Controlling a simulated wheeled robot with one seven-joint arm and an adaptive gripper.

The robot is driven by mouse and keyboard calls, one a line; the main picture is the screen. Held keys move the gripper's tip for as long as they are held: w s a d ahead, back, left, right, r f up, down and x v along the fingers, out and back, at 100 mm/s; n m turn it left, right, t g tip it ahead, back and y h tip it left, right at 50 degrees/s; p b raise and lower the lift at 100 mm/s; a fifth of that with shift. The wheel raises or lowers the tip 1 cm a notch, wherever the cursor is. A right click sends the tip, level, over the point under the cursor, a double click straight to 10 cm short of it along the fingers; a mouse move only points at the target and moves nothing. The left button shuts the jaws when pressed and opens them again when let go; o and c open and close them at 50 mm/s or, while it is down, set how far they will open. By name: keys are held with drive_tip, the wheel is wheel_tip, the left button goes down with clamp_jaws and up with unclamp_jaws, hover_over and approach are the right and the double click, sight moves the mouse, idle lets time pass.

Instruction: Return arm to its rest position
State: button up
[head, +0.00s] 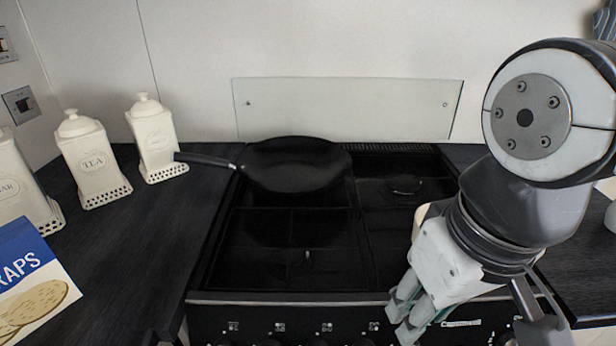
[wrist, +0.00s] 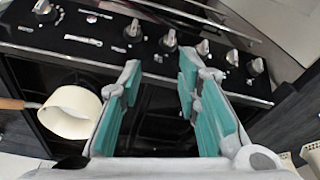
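My gripper (head: 408,312) hangs low in front of the stove's front edge, at the right of the middle in the head view. In the wrist view my gripper (wrist: 160,100) shows two fingers with teal pads, spread well apart with nothing between them. My arm rises from it along the right side of the head view and hides part of the right counter. The black stove (head: 300,255) lies behind and to the left of my gripper, and its front panel with several knobs (wrist: 168,40) faces the wrist camera.
A black pan (head: 297,165) sits on the stove's back left, handle towards white canisters (head: 90,160). A wraps packet (head: 35,285) stands at the front left. In the wrist view a cream cup-like thing (wrist: 70,112) with a brown handle is left of my fingers.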

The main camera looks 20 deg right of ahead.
wheel_tip(320, 180, up, 12)
drive_tip(key=t+p, duration=0.2)
drive_tip(key=p, duration=0.8)
drive_tip(key=shift+d, duration=0.15)
drive_tip(key=shift+o, duration=0.3)
drive_tip(key=shift+w+f, duration=0.1)
